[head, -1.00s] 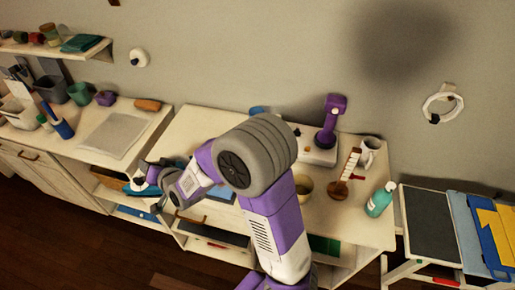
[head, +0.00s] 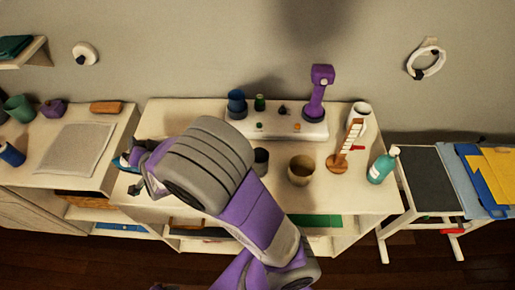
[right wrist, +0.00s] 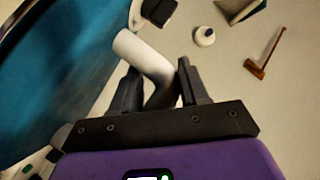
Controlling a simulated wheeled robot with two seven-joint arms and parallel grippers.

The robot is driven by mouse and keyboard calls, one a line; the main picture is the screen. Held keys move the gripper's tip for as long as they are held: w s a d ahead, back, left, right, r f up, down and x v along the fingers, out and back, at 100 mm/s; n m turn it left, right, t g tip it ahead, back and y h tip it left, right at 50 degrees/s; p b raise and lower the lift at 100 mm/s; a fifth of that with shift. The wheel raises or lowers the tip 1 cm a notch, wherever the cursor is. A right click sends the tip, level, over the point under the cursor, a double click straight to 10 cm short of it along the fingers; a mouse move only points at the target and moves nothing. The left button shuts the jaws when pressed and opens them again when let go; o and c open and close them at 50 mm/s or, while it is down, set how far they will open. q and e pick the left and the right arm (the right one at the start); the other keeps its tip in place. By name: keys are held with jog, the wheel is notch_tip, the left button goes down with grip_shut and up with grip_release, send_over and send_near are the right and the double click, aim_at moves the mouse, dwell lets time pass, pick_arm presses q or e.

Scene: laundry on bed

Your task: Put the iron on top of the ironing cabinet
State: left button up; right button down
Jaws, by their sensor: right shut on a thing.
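My right gripper (head: 138,172) is shut on the white bent handle (right wrist: 148,62) of what appears to be the iron. A blue part (head: 124,160) shows beside the fingers in the head view, and a large blue surface (right wrist: 60,75) fills the left of the right wrist view. My arm hides much of the held thing in the head view. It appears above the left end of the middle cabinet (head: 170,112), near the gap to the left cabinet. The left cabinet has a pale flat pad (head: 76,148) on top; which cabinet is the ironing one is unclear. My left gripper is out of view.
A brown block (head: 106,107) lies behind the pad.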

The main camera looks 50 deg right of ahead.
jog(key=shift+a+r+m+h+b, duration=0.35)
jog(key=shift+a+r, duration=0.1)
jog(key=shift+a, duration=0.15)
jog(key=shift+s+a+r+m+h+b, duration=0.2)
jog(key=shift+a+r+m+h+b, duration=0.15)
jog(key=shift+r, duration=0.25)
notch_tip(320, 180, down, 4)
jog(key=shift+f+b, duration=0.15)
jog(key=shift+b, duration=1)
jog(key=shift+f+b, duration=1.35)
jog(key=shift+f, duration=1.55)
jog(key=c, duration=0.5)
grip_release()
jog(key=shift+s+f, duration=0.1)
jog(key=shift+f, duration=0.05)
jog(key=shift+c, duration=0.2)
